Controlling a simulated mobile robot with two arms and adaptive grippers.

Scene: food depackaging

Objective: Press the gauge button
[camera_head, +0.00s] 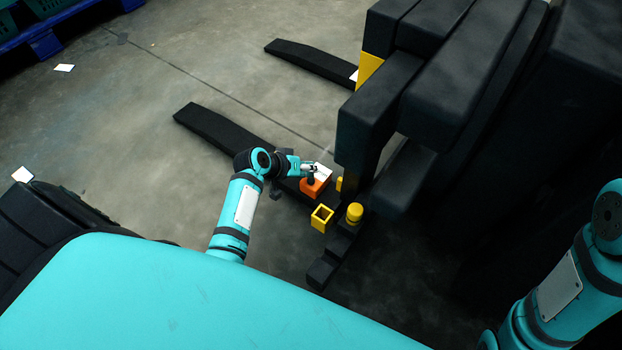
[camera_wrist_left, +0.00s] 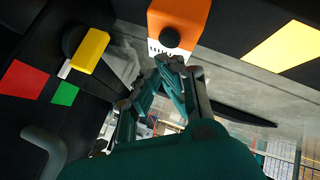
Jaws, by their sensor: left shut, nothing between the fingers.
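The gauge is an orange box (camera_head: 310,190) with a white face, low on the black forklift-like machine in the head view. In the left wrist view the orange box (camera_wrist_left: 180,15) is at the top, with a round black button (camera_wrist_left: 170,38) and a white strip with dark marks below it. My left gripper (camera_head: 312,169) is at the box in the head view. In the left wrist view its fingertips (camera_wrist_left: 165,63) are shut together, empty, just below the button. I cannot tell whether they touch the box. Of my right arm, only upper links show; its gripper is out of view.
The black machine (camera_head: 440,90) fills the right, its forks (camera_head: 235,137) reaching left over the floor. Beside the gauge are a yellow open box (camera_head: 321,217) and a yellow round knob (camera_head: 354,213). Red (camera_wrist_left: 22,80) and green (camera_wrist_left: 65,93) patches show in the wrist view.

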